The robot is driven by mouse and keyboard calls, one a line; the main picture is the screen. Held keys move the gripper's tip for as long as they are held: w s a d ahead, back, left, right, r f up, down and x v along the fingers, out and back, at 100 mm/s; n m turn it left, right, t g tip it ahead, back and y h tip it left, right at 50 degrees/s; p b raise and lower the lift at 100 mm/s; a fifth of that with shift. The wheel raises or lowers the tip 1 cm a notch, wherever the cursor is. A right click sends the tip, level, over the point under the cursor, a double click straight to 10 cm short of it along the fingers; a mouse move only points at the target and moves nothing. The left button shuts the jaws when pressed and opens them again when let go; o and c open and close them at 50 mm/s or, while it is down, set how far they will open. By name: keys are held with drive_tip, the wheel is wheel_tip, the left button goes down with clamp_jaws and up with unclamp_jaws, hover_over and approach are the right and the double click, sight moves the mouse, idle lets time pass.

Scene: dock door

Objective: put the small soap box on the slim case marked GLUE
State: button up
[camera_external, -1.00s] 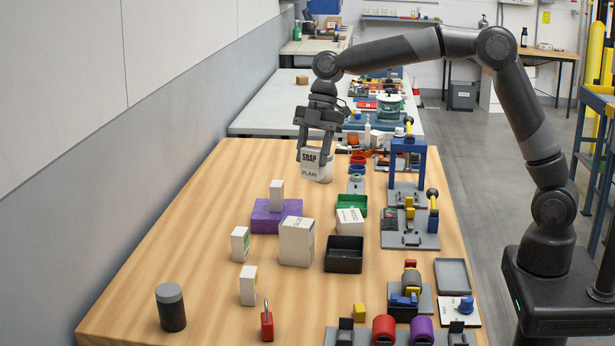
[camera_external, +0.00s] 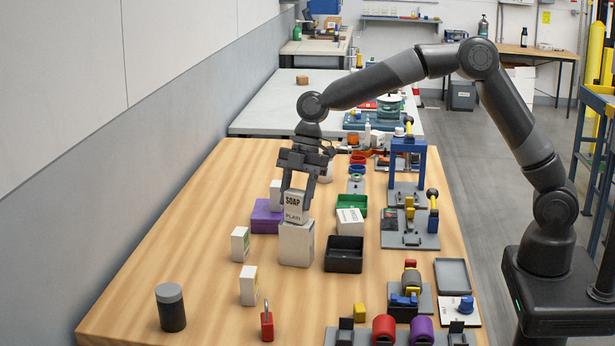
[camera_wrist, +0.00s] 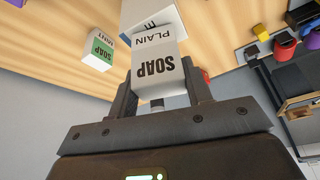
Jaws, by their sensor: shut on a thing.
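My gripper (camera_external: 297,196) is shut on a white soap box (camera_external: 295,210) marked SOAP PLAIN, held about upright. The soap box also shows between the fingers in the wrist view (camera_wrist: 158,72). Directly below it stands a larger white case (camera_external: 296,246), also seen in the wrist view (camera_wrist: 150,14). The held box hides part of the case's top and lettering, so I cannot read its mark now. The soap box's bottom is at or just above the case's top; I cannot tell if they touch.
A white box with a green label (camera_external: 240,244), marked SOAP in the wrist view (camera_wrist: 100,50), stands at left. Another white box (camera_external: 249,285) stands nearer. A purple block (camera_external: 265,217) is behind left; a black tray (camera_external: 344,255) and green tray (camera_external: 361,204) are at right.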

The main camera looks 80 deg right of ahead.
drive_tip(key=o, duration=1)
drive_tip(key=shift+f, duration=0.15)
